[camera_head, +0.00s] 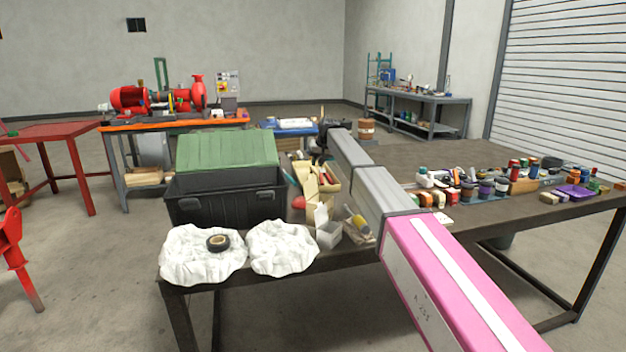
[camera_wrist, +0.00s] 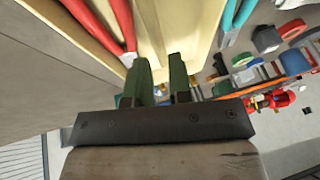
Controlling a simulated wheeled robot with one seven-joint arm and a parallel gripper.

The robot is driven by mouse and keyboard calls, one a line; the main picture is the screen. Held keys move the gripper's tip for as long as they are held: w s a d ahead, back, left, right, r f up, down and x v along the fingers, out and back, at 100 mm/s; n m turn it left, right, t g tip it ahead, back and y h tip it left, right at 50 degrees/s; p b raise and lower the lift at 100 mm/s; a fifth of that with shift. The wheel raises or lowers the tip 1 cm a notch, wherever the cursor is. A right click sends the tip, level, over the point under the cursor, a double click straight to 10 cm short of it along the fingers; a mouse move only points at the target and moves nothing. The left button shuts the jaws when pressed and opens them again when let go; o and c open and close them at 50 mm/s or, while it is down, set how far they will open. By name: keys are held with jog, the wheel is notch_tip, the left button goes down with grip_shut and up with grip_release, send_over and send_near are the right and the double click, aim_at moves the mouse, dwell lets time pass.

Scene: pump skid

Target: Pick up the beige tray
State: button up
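The beige tray (camera_head: 330,187) is on the dark table in the head view, with hand tools in it. My arm hides part of it. Its pale inner surface fills the top middle of the wrist view (camera_wrist: 185,25), with red-handled and blue-handled tools beside it. My gripper (camera_head: 326,142) is at the tray's far side in the head view. In the wrist view, the two green fingers of my gripper (camera_wrist: 160,70) stand a small gap apart, with a pale part of the tray between or behind them. I cannot tell whether they touch it.
A black crate (camera_head: 225,200) with a green lid stands left of the tray. Paint pots, bottles and a purple dish (camera_head: 574,191) crowd the right side. The table's back right is clear.

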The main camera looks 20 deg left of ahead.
aim_at(315, 171)
jog(key=shift+x, duration=2.85)
jog(key=shift+d, duration=0.15)
grip_shut()
